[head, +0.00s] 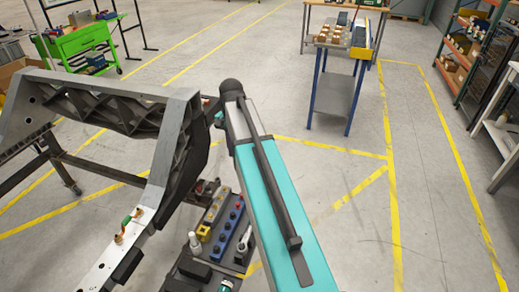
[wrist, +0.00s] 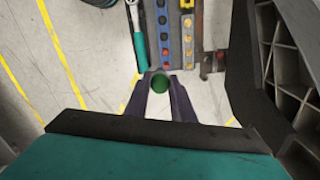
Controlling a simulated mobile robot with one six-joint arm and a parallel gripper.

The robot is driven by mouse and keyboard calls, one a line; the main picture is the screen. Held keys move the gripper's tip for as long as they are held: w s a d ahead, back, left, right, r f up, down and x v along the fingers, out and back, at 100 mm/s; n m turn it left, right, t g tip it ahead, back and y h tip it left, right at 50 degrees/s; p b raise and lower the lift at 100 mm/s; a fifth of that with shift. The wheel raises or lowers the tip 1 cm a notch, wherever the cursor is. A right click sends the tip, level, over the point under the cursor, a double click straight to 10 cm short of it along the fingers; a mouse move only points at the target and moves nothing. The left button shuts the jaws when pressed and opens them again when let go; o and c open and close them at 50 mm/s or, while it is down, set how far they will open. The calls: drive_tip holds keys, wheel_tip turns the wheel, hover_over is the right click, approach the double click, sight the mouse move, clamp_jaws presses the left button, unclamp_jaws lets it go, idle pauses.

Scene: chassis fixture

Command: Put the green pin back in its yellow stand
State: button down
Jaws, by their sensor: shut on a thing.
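In the wrist view, my gripper (wrist: 161,88) has its two dark fingers closed around the green pin (wrist: 160,84), seen end-on as a green round top between the tips. Pale floor shows beneath the fingers. In the head view my arm hides the gripper and the held pin. A small yellow block with a dark hole, which looks like the yellow stand (head: 203,233), is on the dark tool tray left of my arm.
The grey chassis frame (head: 130,92) rises at the left, close to my arm; its dark beam (wrist: 243,65) is at the right of the wrist view. A small green-topped part (head: 127,220) is on its near rail. The tray holds blue (wrist: 162,40) and grey strips and a teal-handled ratchet (wrist: 138,45).

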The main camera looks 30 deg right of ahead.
drive_tip(key=a+n+b, duration=0.1)
drive_tip(key=a+n, duration=0.6)
drive_tip(key=a, duration=1.1)
drive_tip(key=shift+w+r, duration=0.2)
drive_tip(key=shift+w, duration=0.15)
drive_tip(key=shift+a, duration=0.1)
